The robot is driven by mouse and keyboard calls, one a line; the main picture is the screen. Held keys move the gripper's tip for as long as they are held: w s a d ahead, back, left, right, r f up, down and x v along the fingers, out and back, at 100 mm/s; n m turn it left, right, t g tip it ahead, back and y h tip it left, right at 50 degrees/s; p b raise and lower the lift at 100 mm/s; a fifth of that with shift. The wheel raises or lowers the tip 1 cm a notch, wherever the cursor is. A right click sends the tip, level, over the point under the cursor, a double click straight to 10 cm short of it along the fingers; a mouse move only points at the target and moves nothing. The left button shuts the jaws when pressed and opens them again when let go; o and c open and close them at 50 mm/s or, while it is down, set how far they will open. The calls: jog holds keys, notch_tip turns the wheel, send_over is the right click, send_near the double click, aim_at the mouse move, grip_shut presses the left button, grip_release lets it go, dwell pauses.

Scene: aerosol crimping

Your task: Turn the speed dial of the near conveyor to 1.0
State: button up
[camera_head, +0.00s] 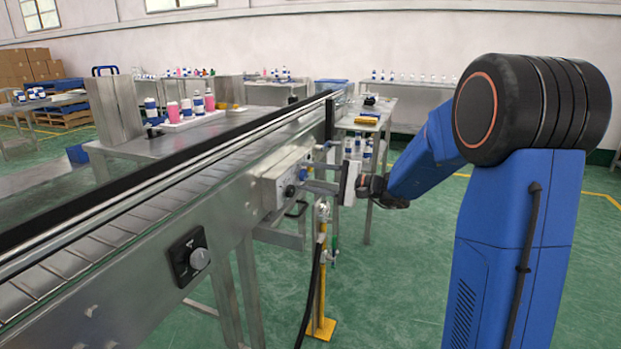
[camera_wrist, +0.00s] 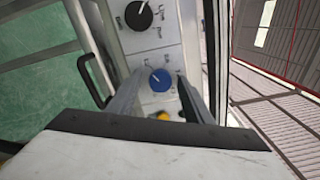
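A silver dial (camera_head: 200,258) on a black plate sits on the side of the near conveyor (camera_head: 225,215), at the lower left of the head view. A grey control box (camera_head: 270,190) is fixed further along the same side. My gripper (camera_head: 312,168) points at this box from the right. In the wrist view a blue dial (camera_wrist: 159,79) lies between the fingertips of my gripper (camera_wrist: 160,76), and a black dial (camera_wrist: 138,14) is above it. The fingers are apart, with gaps to the blue dial; contact cannot be told. The dial labels are too small to read surely.
A yellow-based stand (camera_head: 321,328) with a black hose stands on the floor below my gripper. A black handle (camera_wrist: 92,80) is beside the panel. A table with bottles (camera_head: 185,120) stands behind the conveyor. The green floor is open at the front centre.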

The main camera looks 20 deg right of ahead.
jog(key=shift+d, duration=0.1)
jog(key=v, duration=1.7)
jog(key=shift+s, duration=0.1)
jog(key=s+a+f+n+g+h, duration=0.35)
jog(key=s+a, duration=0.35)
jog(key=s, duration=0.3)
jog(key=s+a+f+n+g+h, duration=0.25)
jog(key=s+a+g, duration=0.25)
jog(key=s+a, duration=0.35)
jog(key=s+d+f+n+t+h, duration=0.1)
jog(key=s+d+f+n+h, duration=0.1)
jog(key=s+d+h, duration=0.2)
jog(key=s+d+f+n+t+h, duration=0.1)
jog(key=s+d+f+n+h, duration=0.1)
jog(key=s, duration=0.8)
jog(key=d+n+h, duration=0.1)
jog(key=d+h, duration=0.1)
jog(key=shift+t+h, duration=0.3)
jog(key=shift+t, duration=0.05)
jog(key=shift+s+d, duration=0.1)
jog(key=shift+c, duration=0.7)
